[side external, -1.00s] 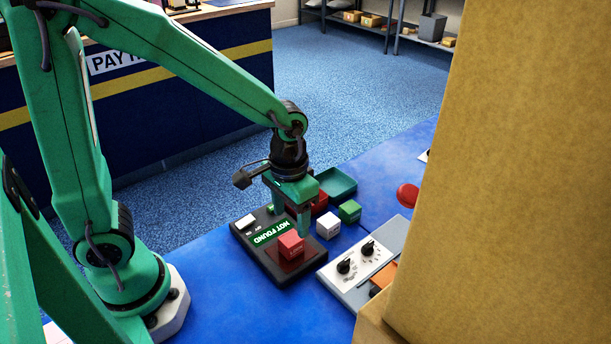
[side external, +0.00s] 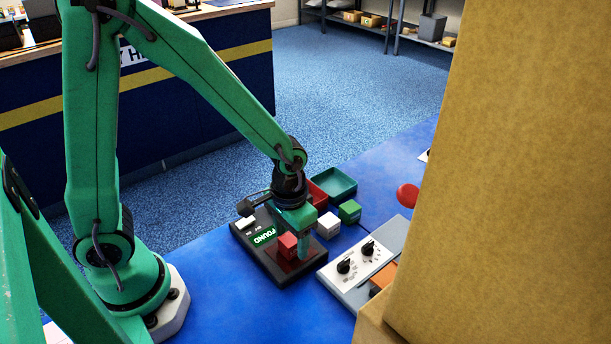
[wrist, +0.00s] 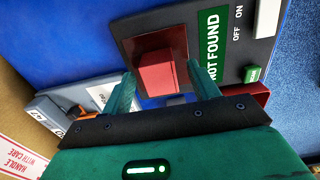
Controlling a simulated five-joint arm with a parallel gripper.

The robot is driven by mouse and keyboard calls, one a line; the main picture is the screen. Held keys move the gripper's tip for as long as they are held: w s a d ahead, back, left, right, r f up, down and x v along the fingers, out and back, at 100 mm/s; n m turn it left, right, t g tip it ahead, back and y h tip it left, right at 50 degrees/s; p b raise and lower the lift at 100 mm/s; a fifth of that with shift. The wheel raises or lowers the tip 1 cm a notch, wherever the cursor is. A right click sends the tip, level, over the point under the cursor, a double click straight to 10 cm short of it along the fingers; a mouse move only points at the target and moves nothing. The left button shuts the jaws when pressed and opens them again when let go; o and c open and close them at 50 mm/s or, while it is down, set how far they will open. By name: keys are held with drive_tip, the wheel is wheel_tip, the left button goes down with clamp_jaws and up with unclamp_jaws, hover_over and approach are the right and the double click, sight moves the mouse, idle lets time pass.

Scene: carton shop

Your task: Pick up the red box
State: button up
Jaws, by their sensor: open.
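The red box (side external: 287,246) sits on the dark red square pad of a black device (side external: 264,264) with a green "NOT FOUND" display. My gripper (side external: 292,243) is low over the pad, with a finger beside the box in the side view. In the wrist view, the red box (wrist: 156,74) shows between and just beyond the two green fingertips of my open gripper (wrist: 164,88). I cannot tell whether a finger touches the box. The arm hides part of the display in the side view.
A white box (side external: 328,226) and a green box (side external: 350,211) stand right of the device. Behind them are a red tray (side external: 318,196) and a green tray (side external: 337,183). A grey panel with black knobs (side external: 363,262) lies at right. A large cardboard carton (side external: 500,180) blocks the right side.

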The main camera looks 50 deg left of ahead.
sight(291, 239)
drive_tip(key=shift+f, duration=0.4)
drive_tip(key=c, duration=1.1)
drive_tip(key=shift+r, duration=0.15)
drive_tip(key=shift+r, duration=0.75)
wheel_tip(291, 239, up, 3)
drive_tip(key=shift+s+d+f, duration=0.1)
drive_tip(key=shift+d+f, duration=0.05)
drive_tip(key=s+d+r, duration=0.4)
drive_tip(key=s+d, duration=0.1)
drive_tip(key=s+d+r, duration=0.2)
drive_tip(key=s+d, duration=0.1)
drive_tip(key=shift+r, duration=0.3)
